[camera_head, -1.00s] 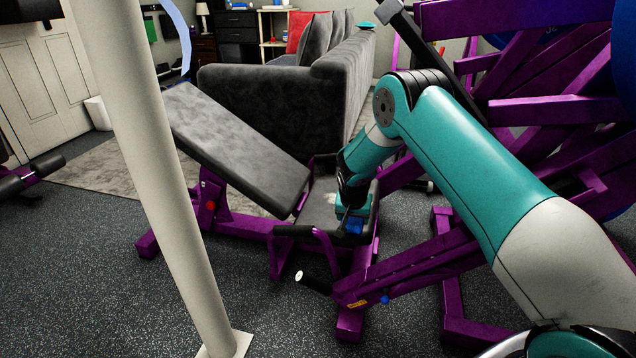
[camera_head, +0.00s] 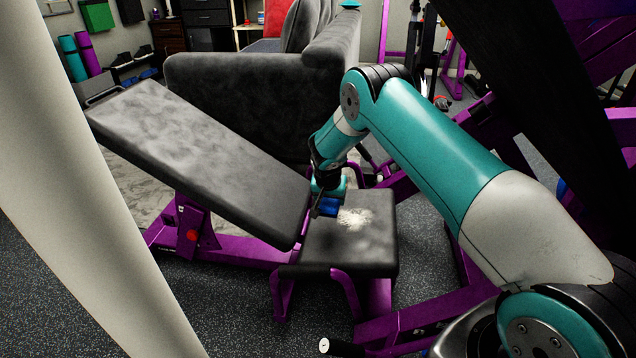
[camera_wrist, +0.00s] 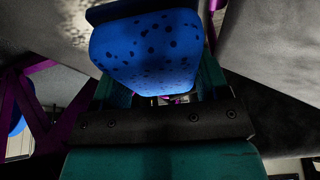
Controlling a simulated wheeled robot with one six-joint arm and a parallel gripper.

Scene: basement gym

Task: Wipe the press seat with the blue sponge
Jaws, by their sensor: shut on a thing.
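The press seat (camera_head: 340,253) is a dark pad on a purple frame, with a whitish dusty patch (camera_head: 356,217) on its upper middle. My gripper (camera_head: 327,197) is over the seat's far left part, near the foot of the backrest (camera_head: 215,150). It is shut on the blue sponge (camera_head: 326,207), which sits just left of the patch. Whether the sponge touches the seat I cannot tell. In the wrist view the blue sponge (camera_wrist: 147,50), with dark specks, fills the space between the fingers.
A pale post (camera_head: 75,190) stands close at the left. A grey sofa (camera_head: 250,95) is behind the backrest. Purple machine frames and a dark beam (camera_head: 520,70) crowd the right. Speckled floor (camera_head: 60,290) shows at the lower left.

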